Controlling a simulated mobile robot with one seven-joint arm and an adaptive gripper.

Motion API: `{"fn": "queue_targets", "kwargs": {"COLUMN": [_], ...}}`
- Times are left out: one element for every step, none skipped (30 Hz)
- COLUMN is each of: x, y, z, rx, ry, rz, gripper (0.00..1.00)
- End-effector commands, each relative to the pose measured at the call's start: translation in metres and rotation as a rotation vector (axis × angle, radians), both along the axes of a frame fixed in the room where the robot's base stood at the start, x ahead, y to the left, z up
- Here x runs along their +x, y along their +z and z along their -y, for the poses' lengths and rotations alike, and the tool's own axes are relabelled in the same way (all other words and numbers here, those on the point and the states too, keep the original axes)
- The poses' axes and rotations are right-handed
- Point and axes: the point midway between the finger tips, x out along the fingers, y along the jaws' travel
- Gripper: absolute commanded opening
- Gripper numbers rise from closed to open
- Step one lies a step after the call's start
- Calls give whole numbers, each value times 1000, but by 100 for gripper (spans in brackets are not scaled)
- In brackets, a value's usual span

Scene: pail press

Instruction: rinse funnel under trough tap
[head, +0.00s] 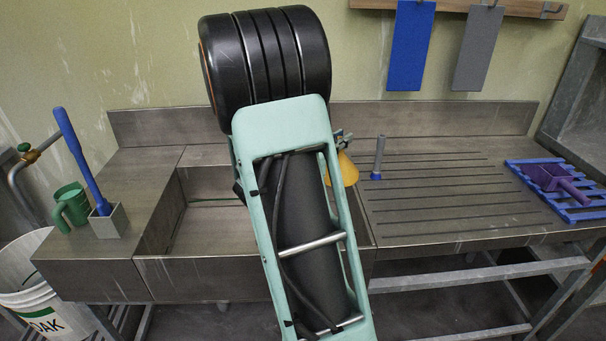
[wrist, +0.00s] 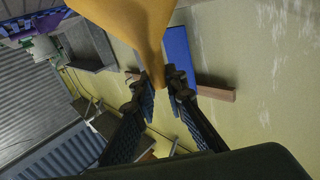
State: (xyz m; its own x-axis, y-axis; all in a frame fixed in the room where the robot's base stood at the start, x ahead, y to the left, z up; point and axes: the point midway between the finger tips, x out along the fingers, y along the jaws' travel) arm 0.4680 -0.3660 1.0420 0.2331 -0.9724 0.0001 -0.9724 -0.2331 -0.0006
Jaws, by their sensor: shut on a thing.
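The yellow funnel (wrist: 128,25) fills the top of the wrist view, with its narrow end between my fingertips. My gripper (wrist: 160,85) is shut on that narrow end. In the head view, part of the funnel (head: 347,170) shows just right of my arm, over the right side of the trough; my gripper (head: 342,138) is mostly hidden there. The metal trough (head: 205,246) has an open basin, partly covered by my arm. A pipe with a brass tap (head: 28,155) and green knob stands at the far left. No water shows.
A blue-handled brush (head: 80,155) in a grey holder and a green jug (head: 72,205) stand left of the basin. A white bucket (head: 35,300) is below. On the ribbed drainboard (head: 440,200) are a grey post with blue base (head: 378,160) and a blue rack (head: 582,208) bearing a purple scoop (head: 552,178).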

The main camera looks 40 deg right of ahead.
Motion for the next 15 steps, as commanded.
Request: {"fn": "queue_targets", "kwargs": {"x": [0, 0, 0, 0, 0, 0, 0, 0, 0, 0, 0, 0, 0, 0, 0], "y": [10, 13, 17, 20, 23, 27, 30, 33, 37, 40, 43, 47, 50, 53, 57], "z": [0, 0, 0, 0, 0, 0, 0, 0, 0, 0, 0, 0, 0, 0, 0], "rx": [-1, -1, -1, -1, -1, -1, -1, -1, -1, -1, -1, -1, -1, 0, 0], "ry": [0, 0, 0, 0, 0, 0, 0, 0, 0, 1, 1, 1, 1, 1, 1], "rz": [1, 1, 1, 0, 0, 0, 0, 0, 0, 0, 0, 0, 0, 0, 0], "gripper": [0, 0, 0, 0, 0, 0, 0, 0, 0, 0, 0, 0, 0, 0, 0]}}
